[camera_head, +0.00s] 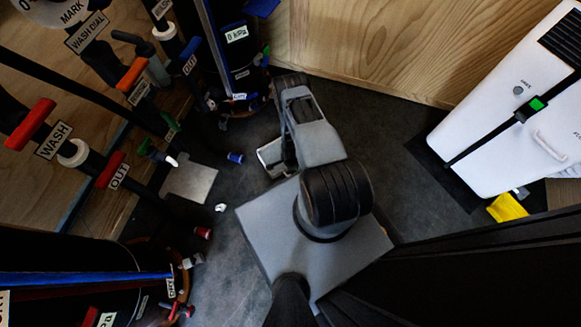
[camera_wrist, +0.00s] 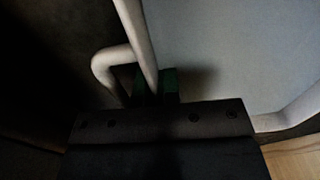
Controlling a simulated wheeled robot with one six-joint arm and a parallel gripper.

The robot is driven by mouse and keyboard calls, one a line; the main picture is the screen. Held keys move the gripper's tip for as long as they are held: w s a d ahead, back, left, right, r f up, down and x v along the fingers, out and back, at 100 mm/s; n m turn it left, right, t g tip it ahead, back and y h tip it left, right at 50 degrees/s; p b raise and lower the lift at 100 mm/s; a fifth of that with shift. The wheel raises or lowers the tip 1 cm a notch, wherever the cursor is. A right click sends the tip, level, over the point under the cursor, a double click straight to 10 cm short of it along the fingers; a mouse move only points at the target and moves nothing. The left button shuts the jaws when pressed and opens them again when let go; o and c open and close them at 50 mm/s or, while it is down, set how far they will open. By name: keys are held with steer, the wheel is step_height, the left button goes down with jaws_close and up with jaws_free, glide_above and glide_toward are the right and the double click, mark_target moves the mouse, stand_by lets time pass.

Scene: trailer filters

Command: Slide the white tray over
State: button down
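The white tray (camera_head: 269,156) shows in the head view as a small pale-rimmed corner on the dark floor. The rest is hidden under my arm. In the wrist view, the tray's pale grey surface (camera_wrist: 235,55) fills the upper right, with a raised rim at the right. A white bent bar, like a handle (camera_wrist: 137,40), runs along its left side down to my gripper (camera_wrist: 157,84). The dark green fingertips sit close on either side of the bar. Whether they press on it is too dark to tell. My gripper is hidden in the head view.
A pale square plate (camera_head: 189,182) lies on the floor to the left. Labelled pipes with red valve handles (camera_head: 31,124) and black canisters crowd the left. A wooden wall (camera_head: 375,45) stands behind. A white strapped case (camera_head: 500,110) is at the right, with dark open floor before it.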

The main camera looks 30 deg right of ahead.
steer(key=shift+s+a, duration=0.1)
steer(key=shift+s, duration=0.4)
steer(key=c, duration=1.2)
jaws_free()
steer(key=shift+w, duration=0.1)
steer(key=shift+c, duration=0.2)
step_height(320, 180, up, 14)
steer(key=p, duration=0.6)
steer(key=shift+f, duration=0.1)
